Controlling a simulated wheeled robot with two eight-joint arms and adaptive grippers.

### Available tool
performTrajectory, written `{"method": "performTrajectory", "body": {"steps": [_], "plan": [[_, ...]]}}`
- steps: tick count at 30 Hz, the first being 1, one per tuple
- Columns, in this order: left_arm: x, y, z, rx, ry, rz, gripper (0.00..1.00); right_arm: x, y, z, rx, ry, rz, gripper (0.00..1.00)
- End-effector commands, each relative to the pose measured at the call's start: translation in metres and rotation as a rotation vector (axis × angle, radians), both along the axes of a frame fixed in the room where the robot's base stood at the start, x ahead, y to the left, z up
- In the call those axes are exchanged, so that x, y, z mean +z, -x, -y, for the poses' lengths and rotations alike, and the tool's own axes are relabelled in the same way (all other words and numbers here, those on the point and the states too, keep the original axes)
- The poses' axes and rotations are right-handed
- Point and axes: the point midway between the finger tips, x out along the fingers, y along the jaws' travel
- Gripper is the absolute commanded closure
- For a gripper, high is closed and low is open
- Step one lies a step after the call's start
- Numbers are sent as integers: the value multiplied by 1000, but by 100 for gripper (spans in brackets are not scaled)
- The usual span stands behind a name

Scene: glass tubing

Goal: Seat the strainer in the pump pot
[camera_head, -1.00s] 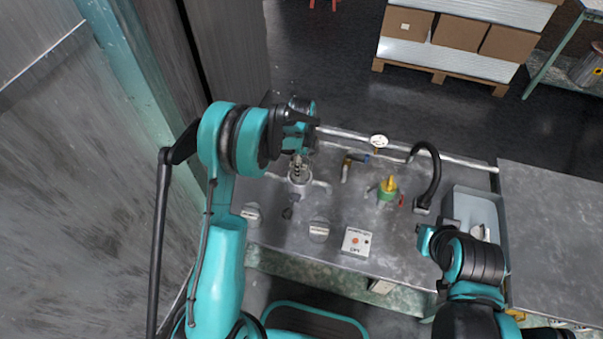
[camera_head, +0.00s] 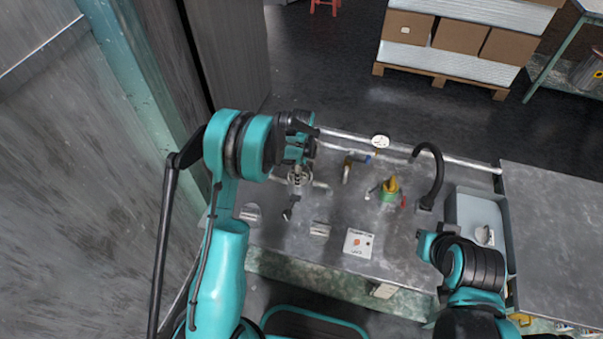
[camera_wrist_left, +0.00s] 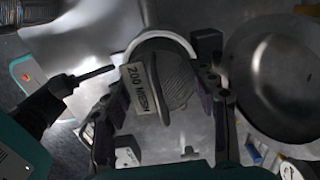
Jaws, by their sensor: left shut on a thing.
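The strainer (camera_wrist_left: 176,82), a ribbed grey piece with a "200 MESH" label, is between the fingers of my left gripper (camera_wrist_left: 168,98) in the left wrist view. The gripper is shut on it. A pale curved rim shows just behind the strainer; I cannot tell whether they touch. In the head view, my left gripper (camera_head: 300,160) is right at the metal pump pot (camera_head: 299,180), on its far side, and partly covers it. I cannot tell whether the strainer is inside the pot. My right gripper (camera_head: 428,244) is at the bench's right; its fingers are unclear.
A green and yellow valve (camera_head: 390,190), a black curved hose (camera_head: 436,170) and a gauge (camera_head: 380,141) stand right of the pot. A switch box (camera_head: 358,242) sits in front. A round metal dish (camera_wrist_left: 275,75) shows in the wrist view.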

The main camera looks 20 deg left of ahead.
Motion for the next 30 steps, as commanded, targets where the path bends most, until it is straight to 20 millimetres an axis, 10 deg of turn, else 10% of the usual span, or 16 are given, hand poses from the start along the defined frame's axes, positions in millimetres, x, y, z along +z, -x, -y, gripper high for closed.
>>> {"method": "performTrajectory", "body": {"steps": [2, 3, 5, 20, 30], "plan": [[-5, 2, 1, 0, 2, -4, 79, -2, 0, 0, 0, 0, 0, 100], [-6, 2, 1, 0, 2, -5, 34, -2, 0, 0, 0, 0, 0, 100], [-6, 2, 1, -1, 2, -5, 23, -2, 0, 0, 0, 0, 0, 100], [6, 2, 1, 0, 1, -3, 23, 8, 0, 0, 0, 0, 0, 100], [81, 2, 1, 0, 1, -3, 23, 41, 0, 0, 0, 0, 0, 100]]}}
